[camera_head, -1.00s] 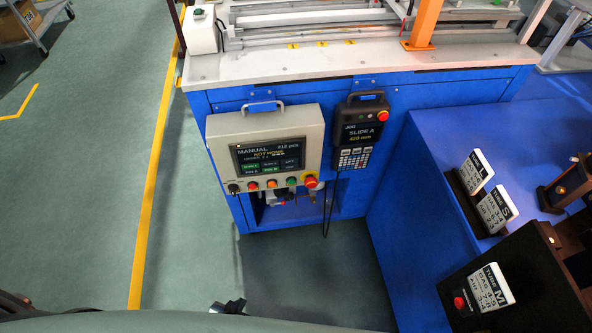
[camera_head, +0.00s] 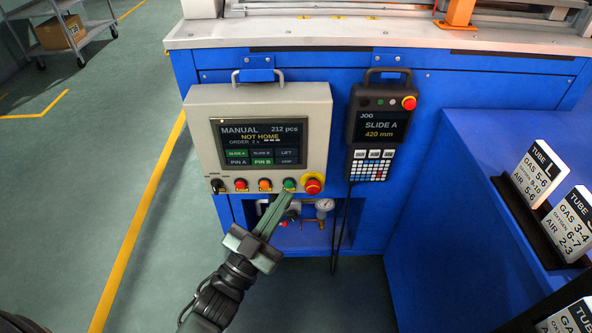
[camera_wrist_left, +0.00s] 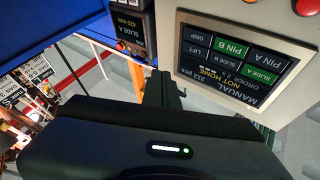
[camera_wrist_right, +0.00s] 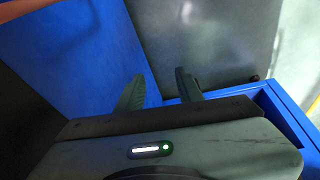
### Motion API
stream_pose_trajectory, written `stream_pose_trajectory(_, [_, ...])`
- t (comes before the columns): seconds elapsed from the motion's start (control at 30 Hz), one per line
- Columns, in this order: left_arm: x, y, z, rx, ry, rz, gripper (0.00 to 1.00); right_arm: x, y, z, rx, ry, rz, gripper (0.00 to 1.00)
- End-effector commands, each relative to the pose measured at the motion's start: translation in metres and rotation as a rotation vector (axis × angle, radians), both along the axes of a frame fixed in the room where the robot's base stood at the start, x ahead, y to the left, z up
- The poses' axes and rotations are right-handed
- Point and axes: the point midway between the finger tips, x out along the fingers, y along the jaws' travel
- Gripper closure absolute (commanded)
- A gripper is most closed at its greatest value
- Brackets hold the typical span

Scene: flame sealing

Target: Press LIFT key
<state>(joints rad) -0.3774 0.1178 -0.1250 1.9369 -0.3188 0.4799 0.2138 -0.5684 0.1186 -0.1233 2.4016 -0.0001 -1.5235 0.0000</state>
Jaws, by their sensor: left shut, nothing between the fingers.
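The control box (camera_head: 200,120) has a screen (camera_head: 258,130) reading MANUAL, NOT HOME, 212 pcs. The LIFT key (camera_head: 286,153) is a dark key at the right of the upper key row; SLIDE A and PIN B are lit green. In the left wrist view the screen appears upside down, with the LIFT key (camera_wrist_left: 195,55) near its left edge. My left gripper (camera_head: 288,192) is shut and empty; its tips appear just below the green button, under the screen. Whether they touch the box cannot be told. My right gripper (camera_wrist_right: 158,85) is open and empty, outside the head view.
Below the screen are a black knob, coloured buttons and a red emergency stop (camera_head: 312,186). A JOG pendant (camera_head: 383,130) with its own red stop hangs at right. A pressure gauge (camera_head: 324,204) sits under the box. Tube cards (camera_head: 540,172) stand on the blue surface at right.

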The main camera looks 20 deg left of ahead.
Motion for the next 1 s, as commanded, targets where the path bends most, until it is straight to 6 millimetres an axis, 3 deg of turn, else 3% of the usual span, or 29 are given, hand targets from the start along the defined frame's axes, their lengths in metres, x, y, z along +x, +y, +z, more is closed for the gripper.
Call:
stream_pose_trajectory(0.2, [-0.010,-0.003,0.019,-0.006,-0.080,-0.018,1.00,-0.006,-0.001,0.009,0.000,-0.009,-0.001,0.64])
stream_pose_trajectory(0.57, [-0.009,-0.002,0.020,-0.005,-0.082,-0.018,1.00,-0.006,-0.001,0.010,0.000,-0.009,-0.001,0.64])
stream_pose_trajectory(0.77, [0.006,0.001,0.019,-0.003,-0.083,-0.018,1.00,-0.006,-0.001,0.005,0.000,-0.010,-0.001,0.64])
stream_pose_trajectory(1.0, [0.039,0.011,0.019,-0.003,-0.084,-0.018,1.00,-0.005,-0.001,-0.005,0.001,-0.015,-0.001,0.64])
